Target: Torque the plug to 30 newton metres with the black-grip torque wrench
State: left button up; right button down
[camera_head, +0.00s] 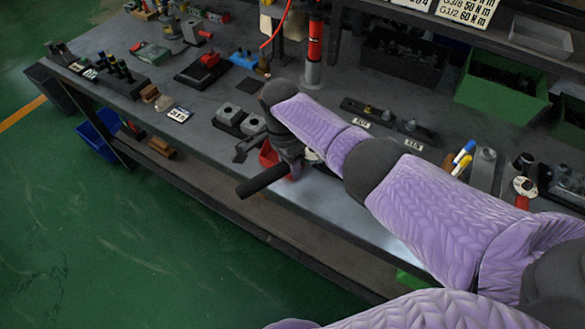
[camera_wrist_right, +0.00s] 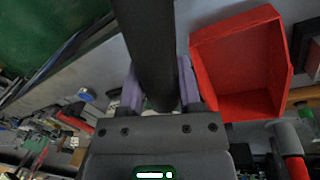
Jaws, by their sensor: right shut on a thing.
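My right gripper (camera_head: 288,160) hangs over the front edge of the bench, below the wrist of the purple-sleeved arm. It is shut on the black-grip torque wrench (camera_head: 263,181), whose dark handle sticks out to the lower left, clear of the bench. In the right wrist view the wrench's black bar (camera_wrist_right: 150,50) runs between the two fingers of the gripper (camera_wrist_right: 160,88). The wrench's head is hidden or too dark to make out. Grey blocks (camera_head: 229,113) sit in a dark holder left of the gripper; I cannot make out the plug. My left gripper is not in view.
A red open bin (camera_wrist_right: 237,62) is beside the gripper. A dark rack with fittings (camera_head: 390,119) lies behind my arm. A red-and-grey post (camera_head: 314,45) stands at the back. Green bins (camera_head: 500,88) are at right. Green floor (camera_head: 120,240) lies open in front.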

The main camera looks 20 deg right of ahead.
jog(key=shift+w+a+m+b, duration=0.15)
jog(key=shift+w+m+b, duration=0.25)
jog(key=shift+w+b, duration=0.25)
jog(key=w+m+b, duration=0.1)
jog(key=b, duration=0.1)
jog(key=w+m+b, duration=0.1)
jog(key=b, duration=0.2)
jog(key=shift+w+a+r, duration=0.1)
jog(key=shift+w+a, duration=0.1)
jog(key=shift+w, duration=0.05)
dwell(0.6)
jog(key=shift+y, duration=0.3)
